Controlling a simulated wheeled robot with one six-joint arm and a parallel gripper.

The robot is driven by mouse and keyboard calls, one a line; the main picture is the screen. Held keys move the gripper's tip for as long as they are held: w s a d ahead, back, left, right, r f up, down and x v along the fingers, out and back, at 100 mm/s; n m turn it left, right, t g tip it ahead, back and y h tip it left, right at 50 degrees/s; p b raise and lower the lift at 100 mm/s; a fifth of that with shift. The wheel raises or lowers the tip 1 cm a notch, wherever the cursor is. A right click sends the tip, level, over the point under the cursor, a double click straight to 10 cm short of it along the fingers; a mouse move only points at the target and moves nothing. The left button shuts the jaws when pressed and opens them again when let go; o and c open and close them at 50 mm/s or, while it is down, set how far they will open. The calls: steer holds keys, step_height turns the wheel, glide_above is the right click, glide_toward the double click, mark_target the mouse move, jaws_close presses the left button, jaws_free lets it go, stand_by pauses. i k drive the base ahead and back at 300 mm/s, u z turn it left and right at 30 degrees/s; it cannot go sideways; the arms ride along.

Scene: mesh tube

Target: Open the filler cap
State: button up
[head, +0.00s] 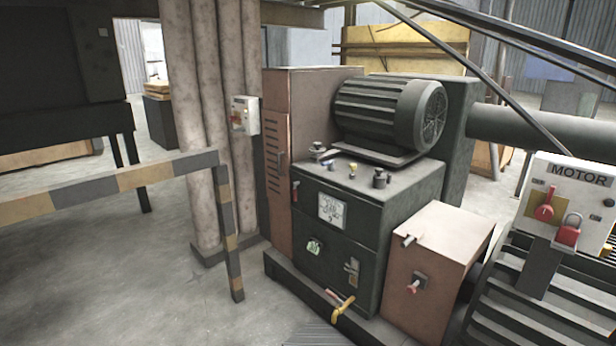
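No gripper or arm of mine can be made out in the head view. A dark machine cabinet (328,240) stands in the middle, with several small fittings on its top. A dark, short cylindrical fitting (379,178) stands upright near the right of that top. A small yellow fitting (353,170) stands left of it, and a grey metal fitting (317,149) sits at the back left. Any of these may be the filler cap; I cannot tell which. They are too small to show whether a cap is seated or loose.
A large ribbed motor (385,110) sits behind the fittings. A striped barrier rail (110,182) crosses the left. A brown box (436,265) and a motor switch panel (568,205) stand right. A yellow-handled valve (342,308) protrudes low in front. Floor at lower left is clear.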

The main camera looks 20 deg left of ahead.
mark_target(379, 176)
steer(key=u, duration=0.35)
steer(key=k, duration=0.6)
steer(key=u, duration=0.45)
steer(key=i, duration=1.7)
steer(key=z, duration=0.65)
